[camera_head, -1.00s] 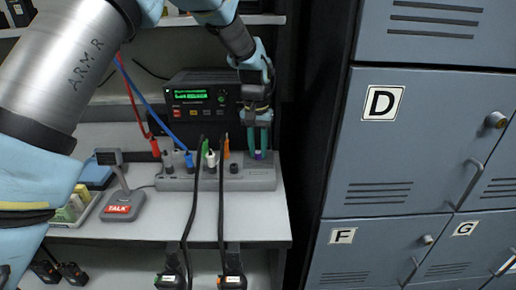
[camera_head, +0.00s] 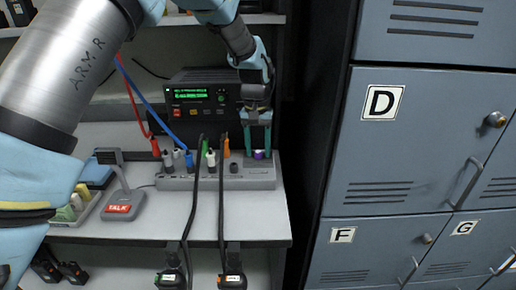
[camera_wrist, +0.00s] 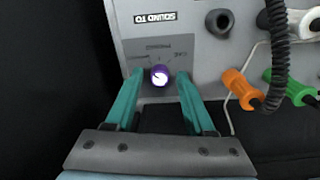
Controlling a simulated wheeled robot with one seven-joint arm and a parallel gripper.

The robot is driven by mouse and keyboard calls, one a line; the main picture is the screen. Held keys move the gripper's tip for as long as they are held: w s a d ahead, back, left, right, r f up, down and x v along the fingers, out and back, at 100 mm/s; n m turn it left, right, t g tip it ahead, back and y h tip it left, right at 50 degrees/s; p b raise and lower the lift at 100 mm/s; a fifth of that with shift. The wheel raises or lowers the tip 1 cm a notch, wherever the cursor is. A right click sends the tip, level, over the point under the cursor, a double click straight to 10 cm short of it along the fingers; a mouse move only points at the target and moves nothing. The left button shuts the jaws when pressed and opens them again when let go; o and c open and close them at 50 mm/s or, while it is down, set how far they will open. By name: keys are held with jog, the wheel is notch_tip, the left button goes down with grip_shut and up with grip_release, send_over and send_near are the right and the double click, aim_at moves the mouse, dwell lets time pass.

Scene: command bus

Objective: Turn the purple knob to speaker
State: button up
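In the head view the knob (camera_head: 259,154) is at the right end of the grey patch panel (camera_head: 176,184). My gripper (camera_wrist: 160,74) is open, with one teal finger on each side of the knob and a visible gap on both sides. In the head view my gripper (camera_head: 258,152) reaches down over the knob. The small lettering beside the knob is too blurred to read fully.
An orange plug (camera_wrist: 241,88) and a green plug (camera_wrist: 291,88) with dark cables stand near the knob. A black radio unit (camera_head: 200,98) with a green display is behind the panel. A talk microphone (camera_head: 122,203) stands at left. Grey lockers (camera_head: 420,150) fill the right side.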

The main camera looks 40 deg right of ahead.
aim_at(257, 152)
notch_tip(257, 152, up, 11)
jog(key=shift+w+a+f+b, duration=0.1)
jog(key=shift+b, duration=0.8)
